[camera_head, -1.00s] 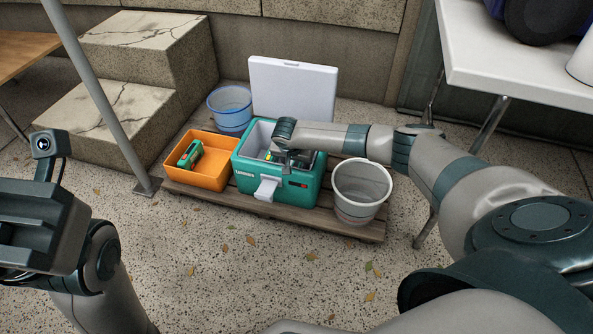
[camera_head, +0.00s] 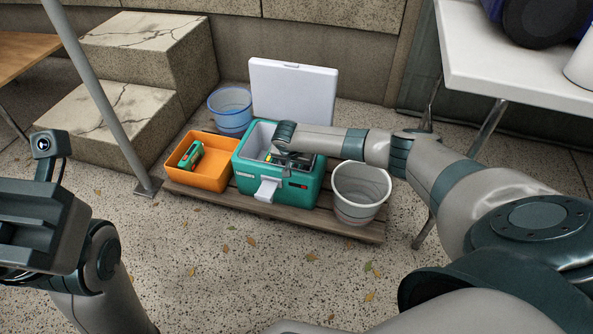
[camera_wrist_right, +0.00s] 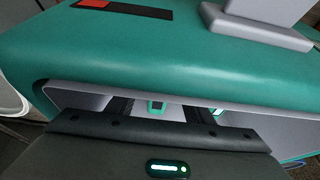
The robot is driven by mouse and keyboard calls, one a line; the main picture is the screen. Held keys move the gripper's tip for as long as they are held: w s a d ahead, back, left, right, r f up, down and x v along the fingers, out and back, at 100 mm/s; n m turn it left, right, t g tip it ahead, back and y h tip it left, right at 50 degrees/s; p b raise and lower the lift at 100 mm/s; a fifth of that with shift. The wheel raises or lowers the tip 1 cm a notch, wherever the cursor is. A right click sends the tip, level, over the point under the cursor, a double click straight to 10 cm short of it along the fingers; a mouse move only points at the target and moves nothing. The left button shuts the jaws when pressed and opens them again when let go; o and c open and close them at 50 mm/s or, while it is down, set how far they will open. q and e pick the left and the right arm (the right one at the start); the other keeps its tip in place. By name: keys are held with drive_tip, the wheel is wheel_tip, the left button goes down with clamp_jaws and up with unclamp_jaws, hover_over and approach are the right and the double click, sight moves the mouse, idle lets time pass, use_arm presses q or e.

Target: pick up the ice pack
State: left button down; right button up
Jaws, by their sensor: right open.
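A teal cooler (camera_head: 247,178) stands open on a wooden pallet, its white lid (camera_head: 293,92) raised behind. My right gripper (camera_head: 285,158) points down into the cooler, jaws open; in the right wrist view its fingers (camera_wrist_right: 160,110) reach in past the teal rim. A small green piece with a pale face (camera_wrist_right: 157,105) shows between the fingers, and another teal piece (camera_wrist_right: 217,113) lies to the right. I cannot tell which is the ice pack; the gripper hides much of the inside. My left gripper (camera_head: 40,225) is at the left, far from the cooler, its fingertips unclear.
An orange bin (camera_head: 207,183) holding a green item (camera_head: 191,156) stands left of the cooler. A blue basket (camera_head: 231,119) is behind it and a white basket (camera_head: 358,207) is at the right. A metal pole (camera_head: 105,100), stone steps (camera_head: 120,105) and a white table (camera_head: 520,75) flank the pallet (camera_head: 330,223).

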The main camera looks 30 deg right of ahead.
idle(0.3)
clamp_jaws()
drive_tip(key=shift+w, duration=0.1)
